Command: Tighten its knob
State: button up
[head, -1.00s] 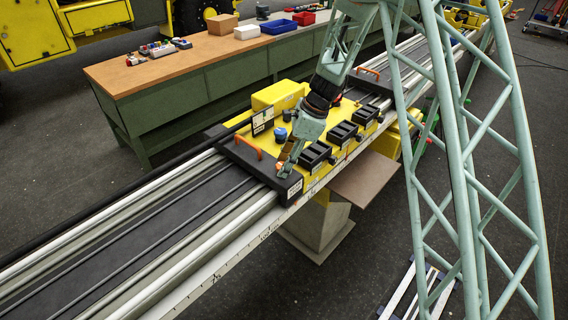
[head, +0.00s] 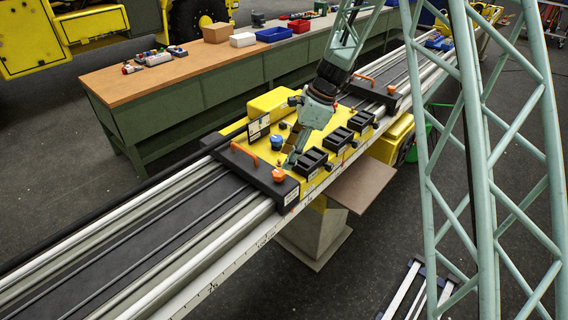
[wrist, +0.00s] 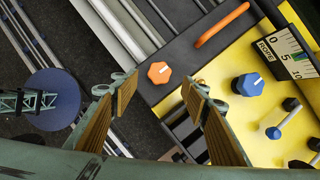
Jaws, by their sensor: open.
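An orange faceted knob (head: 278,174) with a white mark sits on the dark end plate of the yellow carriage (head: 262,104). The knob shows uncovered in the wrist view (wrist: 159,72), just beyond my fingertips. My gripper (wrist: 159,88) is open and empty, with a finger on each side of the picture. In the head view my gripper (head: 290,160) hangs over the carriage, just up and right of the orange knob. A blue knob (wrist: 250,85) with a white mark stands on the yellow plate right of my fingers, beside a scale plate (wrist: 285,52).
An orange handle (wrist: 221,24) rises from the end plate. Black open boxes (head: 312,162) line the carriage's near side. A small blue-tipped lever (wrist: 281,125) is right of my right finger. The rails (head: 150,245) left of the carriage are clear.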

jog(key=shift+v, duration=2.35)
jog(key=shift+s, duration=0.1)
jog(key=s+d+r+n+t+h+b, duration=0.15)
jog(key=s+d+r+n, duration=0.25)
jog(key=s+r, duration=0.6)
jog(key=s+d+r+n+h+b, duration=0.1)
jog(key=s+d+r+n+b, duration=0.3)
jog(key=s+r, duration=0.7)
jog(key=s+d+f+n+t+b, duration=0.1)
jog(key=s+d+n, duration=0.2)
jog(key=s, duration=0.7)
jog(key=s+d+n+h+b, duration=0.1)
jog(key=s+d+n, duration=0.2)
jog(key=s, duration=0.7)
jog(key=s+d+f+n+t+h+b, duration=0.1)
jog(key=s+d+n, duration=0.2)
jog(key=s, duration=0.7)
jog(key=shift+f+n+t, duration=0.3)
jog(key=shift+f+t, duration=0.05)
